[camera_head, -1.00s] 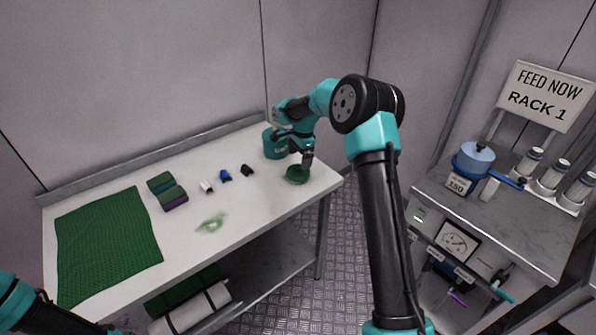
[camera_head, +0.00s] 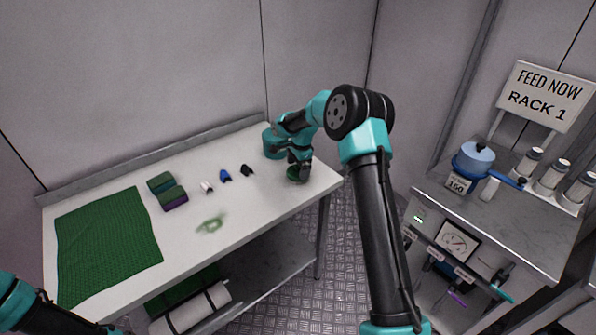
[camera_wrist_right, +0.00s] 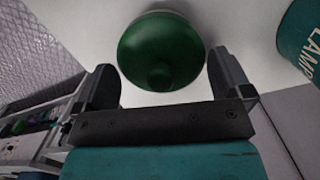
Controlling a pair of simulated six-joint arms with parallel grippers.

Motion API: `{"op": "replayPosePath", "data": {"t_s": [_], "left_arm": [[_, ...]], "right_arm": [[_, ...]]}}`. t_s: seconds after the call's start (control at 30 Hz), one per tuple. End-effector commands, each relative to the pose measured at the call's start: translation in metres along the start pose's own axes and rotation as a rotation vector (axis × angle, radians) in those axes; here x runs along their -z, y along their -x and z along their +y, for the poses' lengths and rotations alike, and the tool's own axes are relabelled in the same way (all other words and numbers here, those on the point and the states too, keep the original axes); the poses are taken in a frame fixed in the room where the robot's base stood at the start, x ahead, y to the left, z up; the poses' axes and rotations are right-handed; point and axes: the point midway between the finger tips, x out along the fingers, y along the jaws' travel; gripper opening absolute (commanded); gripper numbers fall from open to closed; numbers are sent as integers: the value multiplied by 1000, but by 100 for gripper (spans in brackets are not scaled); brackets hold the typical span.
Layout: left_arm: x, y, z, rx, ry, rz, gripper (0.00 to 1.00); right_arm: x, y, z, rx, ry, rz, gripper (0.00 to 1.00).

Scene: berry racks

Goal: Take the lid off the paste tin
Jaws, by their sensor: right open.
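The paste tin (camera_head: 293,180) is a small round dark green tin near the right end of the white table. Its green lid (camera_wrist_right: 160,48) has a round knob and is on top in the right wrist view. My right gripper (camera_head: 300,174) is low at the tin in the head view and partly covers it. In the right wrist view my right gripper (camera_wrist_right: 163,85) is open and empty, its fingers spread to either side of the lid's near part, with gaps between. My left gripper is out of view; only part of its arm shows at the lower left.
A larger teal tin (camera_head: 271,150) with lettering stands close behind my right gripper. Several small blocks and clips (camera_head: 225,175) lie mid-table. A green mat (camera_head: 105,245) covers the left end, and a green smear (camera_head: 210,225) marks the front.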

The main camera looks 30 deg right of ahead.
Motion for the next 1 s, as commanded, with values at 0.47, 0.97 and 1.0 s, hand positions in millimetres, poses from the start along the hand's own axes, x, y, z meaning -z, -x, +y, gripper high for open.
{"op": "replayPosePath", "data": {"t_s": [0.47, 0.97, 1.0], "left_arm": [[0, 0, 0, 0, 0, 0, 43], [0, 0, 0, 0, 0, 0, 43], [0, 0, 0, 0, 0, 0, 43]], "right_arm": [[0, 0, 0, 0, 0, 0, 56], [0, -4, 1, -6, 0, -2, 26], [0, -4, 1, -6, 0, -2, 25]]}}
